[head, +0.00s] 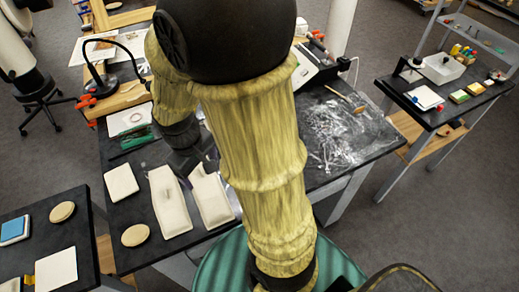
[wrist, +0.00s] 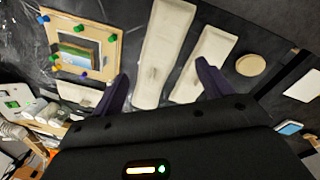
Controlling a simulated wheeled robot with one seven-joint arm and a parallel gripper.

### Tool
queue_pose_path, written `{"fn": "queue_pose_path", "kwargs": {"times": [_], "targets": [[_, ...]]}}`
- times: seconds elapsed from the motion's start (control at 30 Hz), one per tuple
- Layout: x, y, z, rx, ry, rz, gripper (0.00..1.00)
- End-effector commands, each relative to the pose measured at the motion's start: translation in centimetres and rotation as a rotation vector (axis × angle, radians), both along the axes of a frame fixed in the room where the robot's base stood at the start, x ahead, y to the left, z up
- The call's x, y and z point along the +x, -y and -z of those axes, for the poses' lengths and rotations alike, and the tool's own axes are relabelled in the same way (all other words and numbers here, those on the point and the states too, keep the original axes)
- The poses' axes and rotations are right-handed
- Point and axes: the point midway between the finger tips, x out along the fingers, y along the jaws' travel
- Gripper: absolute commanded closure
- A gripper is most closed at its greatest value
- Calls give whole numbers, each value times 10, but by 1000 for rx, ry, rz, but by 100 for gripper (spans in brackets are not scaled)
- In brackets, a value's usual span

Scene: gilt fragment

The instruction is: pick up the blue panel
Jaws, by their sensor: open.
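A small blue panel (head: 14,229) with a pale edge lies on the dark table at the far left in the head view. A small blue piece (wrist: 289,128) near the right edge of the wrist view looks like the same panel. My gripper (head: 190,163) is over the middle dark table, above two long cream pads, well to the right of the blue panel. In the wrist view my gripper (wrist: 163,72) has its two dark fingers wide apart, with nothing held between them. My arm hides part of the middle table in the head view.
Long cream pads (head: 168,202), a cream square (head: 121,182) and a round cream pad (head: 136,235) lie on the middle table. A gap separates it from the left table, which holds an oval pad (head: 62,212) and a cream square (head: 56,270). A pinned board (wrist: 80,45) shows in the wrist view.

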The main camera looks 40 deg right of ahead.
Motion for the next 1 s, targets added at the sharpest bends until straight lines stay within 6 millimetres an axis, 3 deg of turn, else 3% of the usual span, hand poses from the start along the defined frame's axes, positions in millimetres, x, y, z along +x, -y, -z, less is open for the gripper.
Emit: {"fn": "queue_pose_path", "kwargs": {"times": [0.03,0.1,0.27,0.4,0.63,1.0], "targets": [[6,2,25,-47,-75,-89,22],[14,9,45,-126,-183,-219,22],[40,27,81,-331,-432,-493,22],[71,41,104,-537,-644,-692,22],[114,45,114,-796,-878,-854,22],[119,48,110,-827,-910,-863,22]]}}
